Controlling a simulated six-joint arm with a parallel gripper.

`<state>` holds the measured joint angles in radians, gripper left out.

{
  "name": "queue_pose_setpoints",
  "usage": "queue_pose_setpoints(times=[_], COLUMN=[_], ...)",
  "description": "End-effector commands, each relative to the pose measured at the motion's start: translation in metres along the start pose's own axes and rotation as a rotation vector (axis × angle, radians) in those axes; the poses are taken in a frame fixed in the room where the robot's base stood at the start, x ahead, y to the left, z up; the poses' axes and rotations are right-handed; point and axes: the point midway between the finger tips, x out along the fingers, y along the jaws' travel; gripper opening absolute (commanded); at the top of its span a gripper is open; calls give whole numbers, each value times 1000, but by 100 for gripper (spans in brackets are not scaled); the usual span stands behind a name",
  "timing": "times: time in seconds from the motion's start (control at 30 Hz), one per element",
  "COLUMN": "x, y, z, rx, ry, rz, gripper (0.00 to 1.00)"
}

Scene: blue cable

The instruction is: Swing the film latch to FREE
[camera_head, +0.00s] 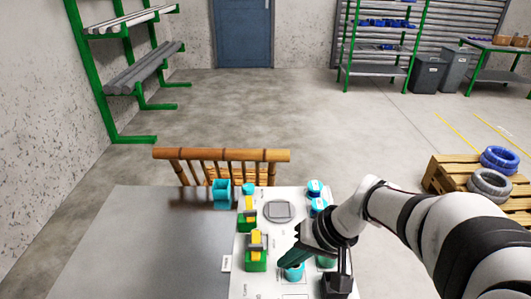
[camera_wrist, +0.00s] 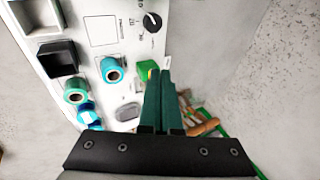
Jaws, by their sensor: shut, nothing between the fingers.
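The white panel (camera_head: 276,242) lies on the table with several fittings on it. I cannot tell for sure which fitting is the film latch, and the small lettering is unreadable. A black knob (camera_wrist: 152,22) with marks around it shows in the wrist view, apart from my fingers. My gripper (camera_head: 284,264) has dark green fingers and is low over the right half of the panel, close to a teal round fitting (camera_head: 294,273). In the wrist view my gripper (camera_wrist: 159,74) is shut and empty. Its tips partly cover a green-and-yellow block (camera_wrist: 147,68); contact is unclear.
Green-and-yellow blocks (camera_head: 256,262) stand along the panel's left side, near a grey plate (camera_head: 279,210). A teal box (camera_head: 222,195) stands at the back. The grey table (camera_head: 130,245) is clear on the left. A bamboo chair (camera_head: 221,155) is behind it.

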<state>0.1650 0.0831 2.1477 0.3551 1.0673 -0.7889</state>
Motion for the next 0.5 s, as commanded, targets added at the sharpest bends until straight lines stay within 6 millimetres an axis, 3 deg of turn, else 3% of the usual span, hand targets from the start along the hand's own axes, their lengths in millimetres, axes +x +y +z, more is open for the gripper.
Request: queue_pose_setpoints(times=[0.03,0.1,0.2,0.33,0.5], x=[13,30,49,62,63], y=[13,32,58,76,79], z=[-29,-66,-102,-123,-126], rx=[-39,-106,-174,-217,-227], ry=[34,98,168,212,221], rz=[-23,-42,-43,-34,-31], gripper=[0,0,0,0,0])
